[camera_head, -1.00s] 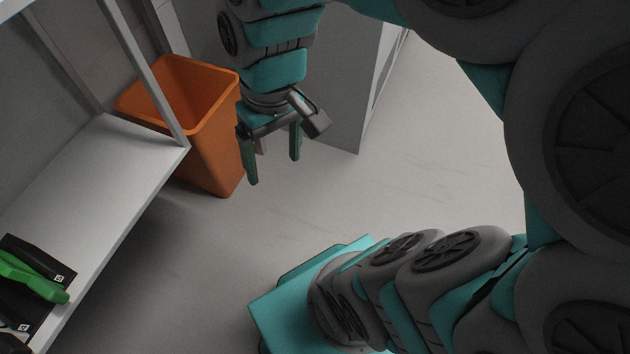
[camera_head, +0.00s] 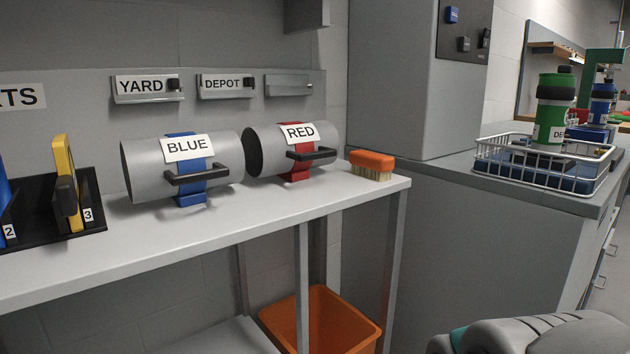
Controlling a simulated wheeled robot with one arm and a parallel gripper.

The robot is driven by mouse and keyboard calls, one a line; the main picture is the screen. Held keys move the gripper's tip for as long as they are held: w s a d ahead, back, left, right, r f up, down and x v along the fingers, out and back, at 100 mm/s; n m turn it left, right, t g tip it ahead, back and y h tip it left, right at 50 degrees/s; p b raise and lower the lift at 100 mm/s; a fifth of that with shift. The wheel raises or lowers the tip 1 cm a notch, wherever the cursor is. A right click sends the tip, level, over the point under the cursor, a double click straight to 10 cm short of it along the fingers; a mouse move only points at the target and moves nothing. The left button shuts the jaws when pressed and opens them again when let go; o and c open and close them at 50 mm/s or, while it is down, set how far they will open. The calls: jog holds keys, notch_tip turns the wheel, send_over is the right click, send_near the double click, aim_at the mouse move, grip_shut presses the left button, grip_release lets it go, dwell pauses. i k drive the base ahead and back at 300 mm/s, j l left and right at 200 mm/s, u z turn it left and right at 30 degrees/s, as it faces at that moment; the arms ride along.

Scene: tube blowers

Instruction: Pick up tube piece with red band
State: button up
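The tube piece with the red band (camera_head: 318,161) lies on its side on the grey bench, to the right of the other tube. It is a grey cylinder with a red band, a "RED" label and a dark handle facing me. Its open left end shows dark. The tube piece with the blue band (camera_head: 222,166) lies just left of it, labelled "BLUE", with a similar dark handle. My gripper is not in view; only a part of my arm shows at the lower right.
An orange brush (camera_head: 372,164) stands right of the red tube at the bench (camera_head: 250,217) end. A black rack (camera_head: 90,238) with a yellow tool is at left. An orange bin (camera_head: 335,318) is below. A wire basket (camera_head: 490,160) with a green bottle stands on the right counter.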

aim_at(286, 151)
jog(key=l+u, duration=0.2)
jog(key=u, duration=0.2)
jog(key=k+l+u, duration=0.1)
jog(key=u, duration=0.25)
jog(key=k+l+u, duration=0.1)
jog(key=u, duration=0.3)
